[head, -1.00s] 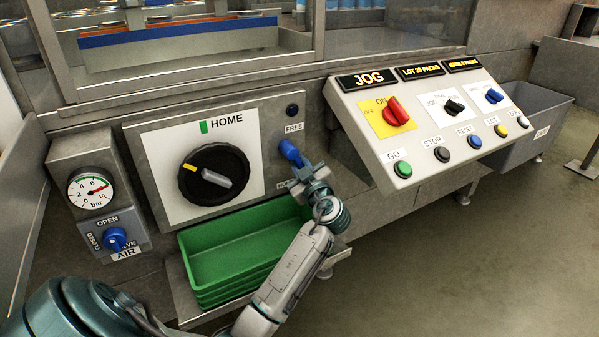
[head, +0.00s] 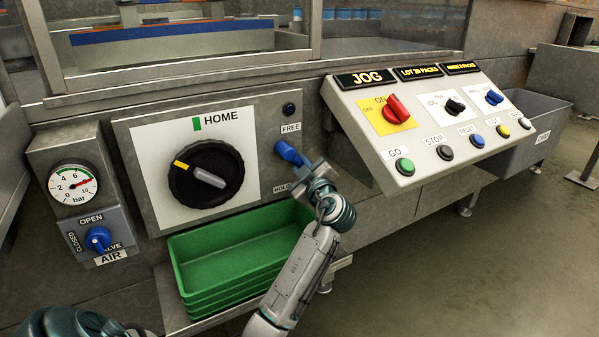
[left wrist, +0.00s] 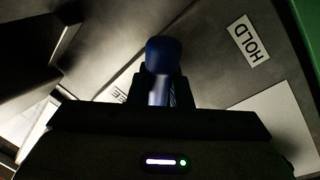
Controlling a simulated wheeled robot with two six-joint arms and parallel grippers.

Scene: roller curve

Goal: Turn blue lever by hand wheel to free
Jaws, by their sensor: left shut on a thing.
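The blue lever (head: 289,152) sits on the grey panel right of the black hand wheel (head: 206,173), between the FREE label (head: 291,127) above and the HOLD label (head: 282,189) below. The lever points down and to the right. My left gripper (head: 303,164) is shut on the lever's outer end. In the left wrist view the blue lever (left wrist: 163,58) stands between the dark fingers, and the HOLD label (left wrist: 247,40) is to its right. The FREE label is mostly hidden there. My right gripper is not in view.
Green stacked trays (head: 180,272) sit below the wheel. The sloped button console (head: 425,130) juts out just right of my left gripper. An air valve (head: 99,239) and gauge (head: 73,184) are at the left. Open floor lies at the lower right.

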